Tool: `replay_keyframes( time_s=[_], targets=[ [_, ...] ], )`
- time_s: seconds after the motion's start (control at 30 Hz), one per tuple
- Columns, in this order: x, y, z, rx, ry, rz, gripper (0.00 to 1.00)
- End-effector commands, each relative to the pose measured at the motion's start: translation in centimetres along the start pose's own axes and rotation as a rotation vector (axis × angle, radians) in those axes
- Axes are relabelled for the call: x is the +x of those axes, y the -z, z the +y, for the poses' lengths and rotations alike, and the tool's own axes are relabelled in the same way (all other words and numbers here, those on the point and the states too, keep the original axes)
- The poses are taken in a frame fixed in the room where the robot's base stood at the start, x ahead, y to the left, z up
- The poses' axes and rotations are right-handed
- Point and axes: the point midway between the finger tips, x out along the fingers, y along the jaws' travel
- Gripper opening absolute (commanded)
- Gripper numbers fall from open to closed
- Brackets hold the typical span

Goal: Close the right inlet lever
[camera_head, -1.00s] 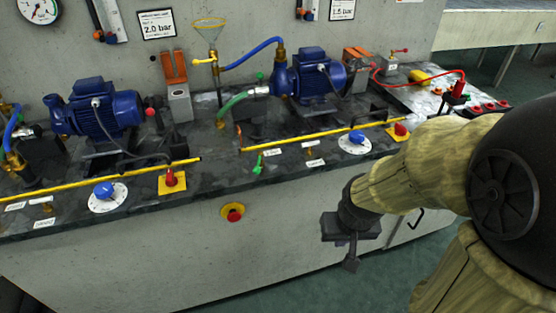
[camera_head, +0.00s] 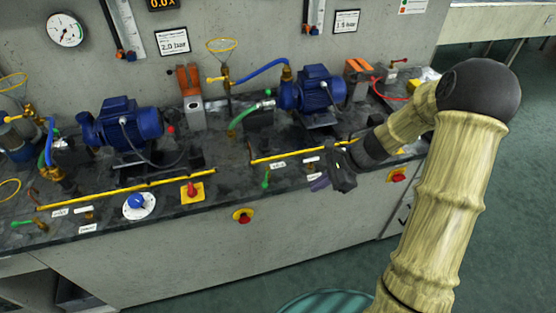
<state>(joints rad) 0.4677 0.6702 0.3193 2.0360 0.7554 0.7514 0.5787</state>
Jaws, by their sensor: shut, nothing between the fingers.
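The right pump (camera_head: 312,89) is blue. A green hose (camera_head: 243,116) runs to a fitting on its left, where a small green lever (camera_head: 268,92) shows. Another green lever (camera_head: 266,180) hangs at the bench's front edge, below the left end of the right yellow rail. I cannot tell from the labels which of these is the right inlet lever. My gripper (camera_head: 321,183) is shut and empty, in front of the bench edge, right of the front green lever and apart from it. My gripper hides part of the bench front behind it, including where the right blue dial stood.
The right yellow rail (camera_head: 290,154) runs along the bench. The left blue dial (camera_head: 136,204) and left pump (camera_head: 132,121) stand further left.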

Motion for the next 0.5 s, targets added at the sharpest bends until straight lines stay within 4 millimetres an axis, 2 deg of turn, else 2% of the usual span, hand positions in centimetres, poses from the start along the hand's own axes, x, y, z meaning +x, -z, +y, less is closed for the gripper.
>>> replay_keyframes(
  time_s=[0.03, 0.2, 0.5],
  targets=[
    [-1.4, -0.8, -1.3, 0.08, 0.027, -0.057, 0.0],
    [-2.2, -1.0, -3.6, 0.234, 0.08, -0.173, 0.0],
    [-2.0, -0.9, -3.8, 0.249, 0.085, -0.184, 0.0]
  ],
)
